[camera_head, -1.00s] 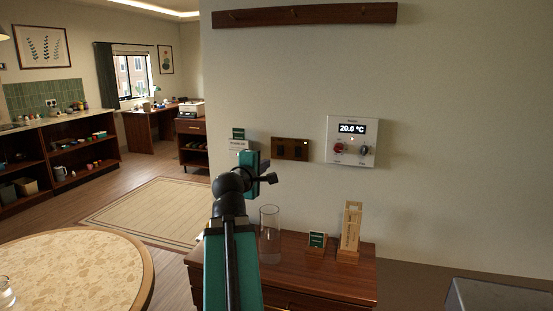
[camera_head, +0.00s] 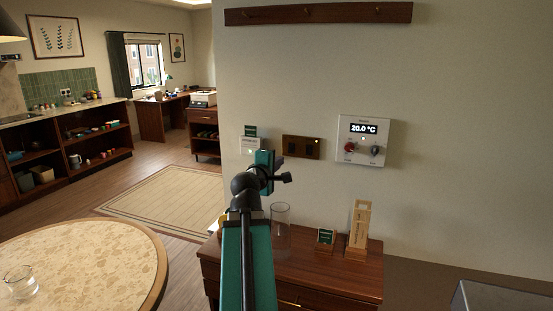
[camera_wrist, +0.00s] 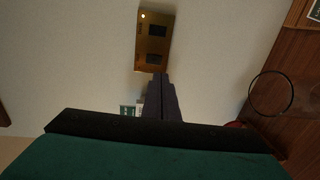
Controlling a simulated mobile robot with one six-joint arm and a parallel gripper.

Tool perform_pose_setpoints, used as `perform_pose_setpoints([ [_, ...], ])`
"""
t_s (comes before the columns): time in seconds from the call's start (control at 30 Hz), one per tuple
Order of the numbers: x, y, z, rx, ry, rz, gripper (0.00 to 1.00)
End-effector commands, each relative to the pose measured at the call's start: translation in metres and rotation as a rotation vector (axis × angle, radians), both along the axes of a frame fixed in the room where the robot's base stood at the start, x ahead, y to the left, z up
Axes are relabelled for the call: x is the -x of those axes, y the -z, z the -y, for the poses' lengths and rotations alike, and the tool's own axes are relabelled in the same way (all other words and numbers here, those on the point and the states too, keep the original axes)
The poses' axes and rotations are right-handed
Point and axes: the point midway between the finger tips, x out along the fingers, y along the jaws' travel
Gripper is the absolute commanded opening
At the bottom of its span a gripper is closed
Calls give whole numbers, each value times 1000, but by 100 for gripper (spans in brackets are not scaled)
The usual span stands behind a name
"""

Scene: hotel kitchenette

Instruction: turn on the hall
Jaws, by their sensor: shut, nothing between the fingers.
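A brown switch plate (camera_head: 301,147) with two dark rockers is on the wall, with a small lit dot at its upper right. In the wrist view the plate (camera_wrist: 154,42) appears turned on end, with the lit dot at its upper left. My gripper (camera_head: 285,178) is in front of the wall, below and slightly left of the plate in the head view. In the wrist view its shut, empty fingers (camera_wrist: 158,78) point at the plate's lower end. I cannot tell whether they touch it.
A thermostat panel (camera_head: 364,140) reading about 20.0 °C is right of the plate. Green and white cards (camera_head: 250,132) are on the wall to its left. Below, a wooden cabinet (camera_head: 330,267) bears a clear glass (camera_head: 281,228), a small green sign (camera_head: 326,237) and a wooden stand (camera_head: 359,228).

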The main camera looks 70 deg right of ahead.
Motion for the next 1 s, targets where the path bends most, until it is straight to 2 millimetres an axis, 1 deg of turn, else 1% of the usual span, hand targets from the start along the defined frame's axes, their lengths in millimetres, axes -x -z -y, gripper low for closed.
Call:
perform_pose_setpoints([
  [0.07, 0, -3, 3, -1, 1, -1, 0],
  [0.97, -2, 0, 25, -1, 0, -1, 0],
  [1.0, -2, 2, 30, -1, 0, -1, 0],
])
